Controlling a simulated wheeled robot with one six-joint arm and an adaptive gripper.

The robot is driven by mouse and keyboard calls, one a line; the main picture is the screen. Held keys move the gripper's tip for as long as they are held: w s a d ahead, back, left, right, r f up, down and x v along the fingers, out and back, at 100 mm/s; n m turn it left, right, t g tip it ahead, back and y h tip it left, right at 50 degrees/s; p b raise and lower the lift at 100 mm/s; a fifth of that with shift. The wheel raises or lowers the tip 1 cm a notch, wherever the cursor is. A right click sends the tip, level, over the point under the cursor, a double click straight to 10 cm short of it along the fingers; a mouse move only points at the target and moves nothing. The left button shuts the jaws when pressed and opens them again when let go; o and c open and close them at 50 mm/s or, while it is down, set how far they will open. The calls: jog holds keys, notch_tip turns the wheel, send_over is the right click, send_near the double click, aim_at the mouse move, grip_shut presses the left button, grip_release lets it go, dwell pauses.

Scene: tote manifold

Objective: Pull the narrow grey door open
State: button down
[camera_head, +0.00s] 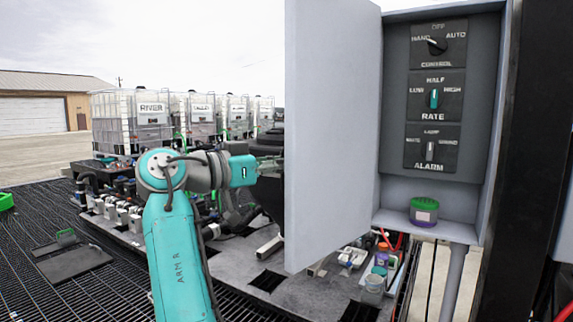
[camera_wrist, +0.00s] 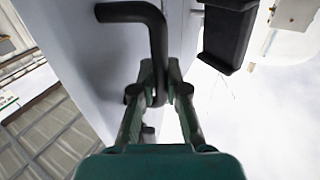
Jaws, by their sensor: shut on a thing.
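The narrow grey door (camera_head: 332,130) stands swung open from the left side of a grey control cabinet (camera_head: 483,120). It also shows as a pale panel in the wrist view (camera_wrist: 82,50). A dark bent handle (camera_wrist: 130,12) is fixed to the door. My gripper (camera_wrist: 160,82) is shut on the handle, with a finger on either side of its bar. In the head view my gripper is mostly hidden behind the door.
Inside the cabinet are dials and switches marked control, rate and alarm (camera_head: 433,145), and a green-lidded purple jar (camera_head: 424,211) on its floor. White caged totes (camera_head: 130,124) stand behind my arm. Small bottles and jars (camera_head: 373,287) sit below the door.

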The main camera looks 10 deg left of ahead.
jog(key=c, duration=1.2)
grip_release()
jog(key=v, duration=1.2)
jog(key=shift+f, duration=0.1)
